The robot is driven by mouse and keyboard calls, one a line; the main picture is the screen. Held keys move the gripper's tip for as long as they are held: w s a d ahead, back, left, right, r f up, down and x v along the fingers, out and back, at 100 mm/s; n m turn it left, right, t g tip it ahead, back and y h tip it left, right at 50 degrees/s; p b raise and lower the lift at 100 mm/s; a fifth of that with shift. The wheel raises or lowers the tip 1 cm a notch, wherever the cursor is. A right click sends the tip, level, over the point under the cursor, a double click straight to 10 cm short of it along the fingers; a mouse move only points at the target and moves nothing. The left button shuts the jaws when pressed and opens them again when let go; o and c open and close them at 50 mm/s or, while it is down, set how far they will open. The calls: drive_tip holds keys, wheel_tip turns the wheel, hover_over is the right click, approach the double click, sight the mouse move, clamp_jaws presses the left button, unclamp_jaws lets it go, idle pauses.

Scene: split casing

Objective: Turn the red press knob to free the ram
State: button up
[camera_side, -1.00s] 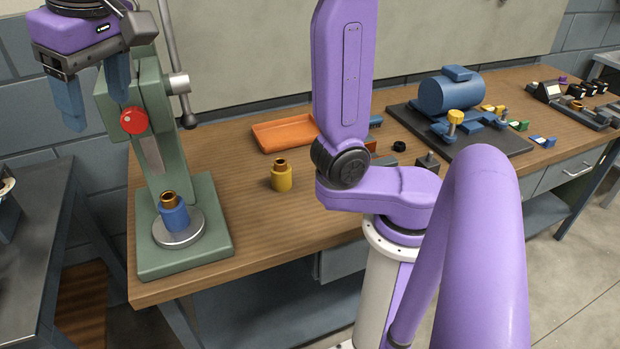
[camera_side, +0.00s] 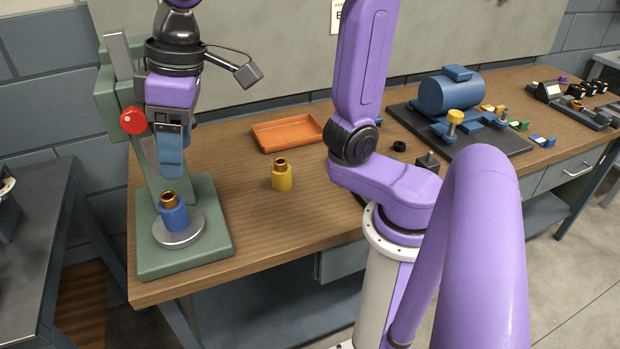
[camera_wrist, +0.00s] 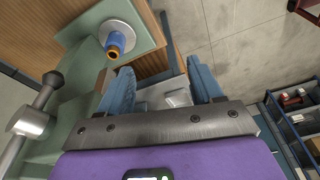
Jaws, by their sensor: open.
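The red press knob (camera_side: 133,120) is on the side of the green press column (camera_side: 118,88) in the side view. The ram (camera_side: 148,155) slants down below the knob, partly behind my gripper. My gripper (camera_side: 171,172) hangs with blue fingers pointing down, to the right of the knob and in front of the press. Its fingers overlap in the side view. In the wrist view my gripper (camera_wrist: 165,90) shows its two fingers spread apart with nothing between them. A blue cylinder with a copper-coloured bushing (camera_side: 173,213) stands upright on the press's round plate (camera_side: 180,240); the knob is not seen in the wrist view.
A yellow piece with a bushing (camera_side: 281,175) and an orange tray (camera_side: 287,133) stand to the right of the press. A blue motor (camera_side: 450,92) sits on a dark plate further right. The press lever (camera_wrist: 40,107) shows at left in the wrist view. Bare wood lies between press and tray.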

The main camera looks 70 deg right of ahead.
drive_tip(key=s+d+f+n+g+h, duration=0.1)
drive_tip(key=s+d+f+n, duration=0.5)
drive_tip(key=s+d+f, duration=0.6)
drive_tip(key=shift+s+d+f+g, duration=0.15)
drive_tip(key=shift+s+d+g, duration=0.4)
drive_tip(key=shift+s, duration=0.45)
drive_tip(key=shift+w, duration=0.1)
drive_tip(key=m+t+h, duration=0.3)
drive_tip(key=m, duration=1.2)
approach(131, 112)
drive_tip(key=a, duration=0.3)
wheel_tip(131, 112, up, 7)
drive_tip(key=s+m, duration=0.2)
drive_tip(key=m, duration=0.4)
drive_tip(key=shift+d+f+h, duration=0.2)
drive_tip(key=shift+h, duration=0.2)
drive_tip(key=shift+w+f, duration=0.1)
drive_tip(key=shift+x, duration=8.55)
